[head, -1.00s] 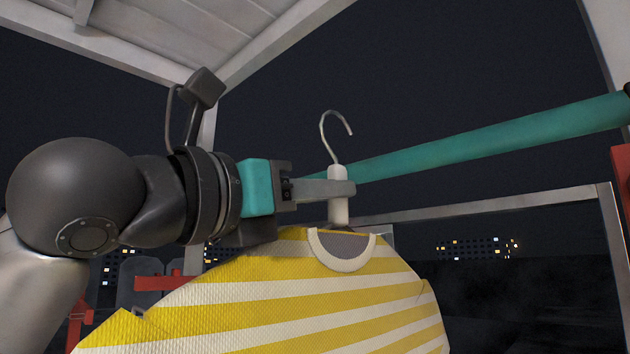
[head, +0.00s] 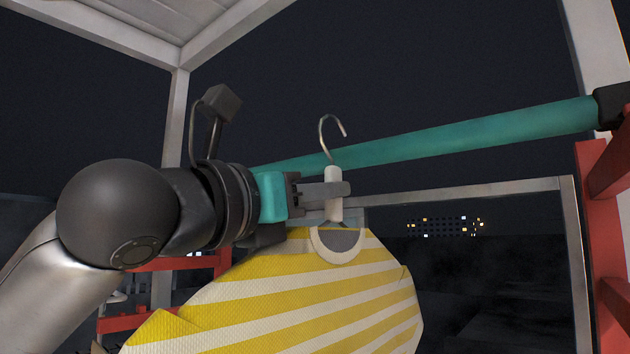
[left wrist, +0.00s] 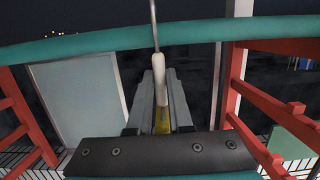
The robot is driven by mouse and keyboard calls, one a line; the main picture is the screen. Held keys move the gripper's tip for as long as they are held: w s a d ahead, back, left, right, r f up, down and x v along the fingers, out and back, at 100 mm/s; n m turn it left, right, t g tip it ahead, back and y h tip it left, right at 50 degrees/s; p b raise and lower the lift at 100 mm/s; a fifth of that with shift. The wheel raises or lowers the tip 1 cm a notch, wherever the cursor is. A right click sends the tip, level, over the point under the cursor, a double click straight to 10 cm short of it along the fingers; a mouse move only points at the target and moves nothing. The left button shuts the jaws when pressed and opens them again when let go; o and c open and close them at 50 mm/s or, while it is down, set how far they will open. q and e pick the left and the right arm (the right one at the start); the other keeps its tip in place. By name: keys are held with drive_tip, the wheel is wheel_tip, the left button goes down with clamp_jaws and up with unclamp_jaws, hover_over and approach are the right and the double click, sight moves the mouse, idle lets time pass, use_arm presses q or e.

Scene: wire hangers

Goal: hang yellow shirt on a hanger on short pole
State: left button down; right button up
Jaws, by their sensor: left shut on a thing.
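The yellow and white striped shirt (head: 300,300) hangs on a hanger with a white neck (head: 333,205) and a metal hook (head: 328,138). My left gripper (head: 335,190) is shut on the hanger's neck, just above the shirt collar. In the left wrist view the white neck (left wrist: 159,75) stands between the two fingers, with a bit of yellow below. The green pole (head: 470,135) runs behind the hanger in the head view. The hook's open curve shows above the pole's line; whether it touches the pole I cannot tell. My right gripper is out of view.
A red frame (head: 600,200) and a black bracket (head: 612,105) stand at the pole's right end. A pale beam frame (head: 460,190) runs behind the shirt. The pole (left wrist: 260,30) also crosses the left wrist view, with red frames (left wrist: 20,120) at both sides.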

sight(339, 214)
use_arm(q)
drive_tip(key=shift+p+x, duration=0.4)
drive_tip(key=shift+x, duration=0.45)
drive_tip(key=shift+w+d+f, duration=0.25)
drive_tip(key=shift+w+f, duration=0.05)
drive_tip(key=shift+f, duration=0.05)
drive_tip(key=shift+w+d+f+p, duration=0.25)
drive_tip(key=shift+w+f+p, duration=0.05)
drive_tip(key=shift+w+f, duration=0.1)
drive_tip(key=shift+w+d+f, duration=0.2)
drive_tip(key=shift+w+f, duration=0.05)
drive_tip(key=shift+f, duration=0.2)
